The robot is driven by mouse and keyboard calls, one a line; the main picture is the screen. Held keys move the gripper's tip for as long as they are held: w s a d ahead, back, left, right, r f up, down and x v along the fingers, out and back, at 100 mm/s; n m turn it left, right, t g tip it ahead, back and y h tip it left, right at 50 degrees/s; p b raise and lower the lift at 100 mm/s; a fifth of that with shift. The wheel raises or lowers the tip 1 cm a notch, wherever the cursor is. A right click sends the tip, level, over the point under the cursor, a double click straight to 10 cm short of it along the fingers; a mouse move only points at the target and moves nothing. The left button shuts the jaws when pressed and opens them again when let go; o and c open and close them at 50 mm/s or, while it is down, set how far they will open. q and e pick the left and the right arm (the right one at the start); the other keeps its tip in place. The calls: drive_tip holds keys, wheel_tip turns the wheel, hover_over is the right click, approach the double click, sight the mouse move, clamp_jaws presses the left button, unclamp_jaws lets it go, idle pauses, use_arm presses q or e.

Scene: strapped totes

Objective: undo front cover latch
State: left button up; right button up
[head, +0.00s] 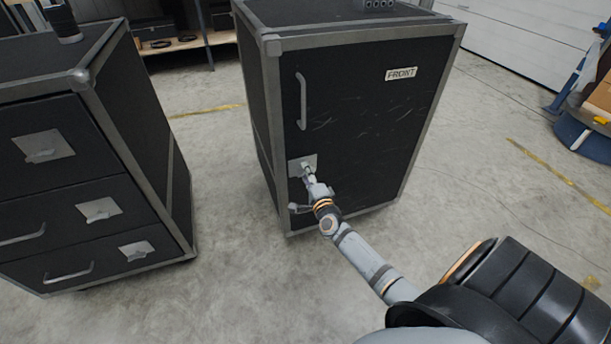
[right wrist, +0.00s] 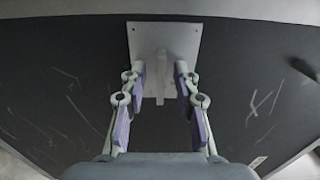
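The black case (head: 360,110) with grey metal edges stands upright, and its front cover carries a FRONT label (head: 401,73) and a vertical grey handle (head: 301,100). Below the handle is the front cover latch (head: 297,163), a light square plate with a lever. My right gripper (head: 309,173) is at this latch and partly hides it. In the right wrist view, the latch plate (right wrist: 188,38) and lever (right wrist: 160,88) lie between the two fingers of my right gripper (right wrist: 160,80). The fingers are apart, with a gap visible on each side of the lever. My left gripper is not in view.
A second black case (head: 70,195) with drawers, several latches and handles stands at the left. Bare concrete floor (head: 225,150) separates the cases. A shelf (head: 185,42) is behind, and a blue object with boxes (head: 582,132) stands at the far right.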

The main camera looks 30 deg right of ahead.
drive_tip(key=shift+w+d, duration=0.1)
drive_tip(key=shift+w, duration=0.15)
drive_tip(key=shift+c, duration=0.3)
clamp_jaws()
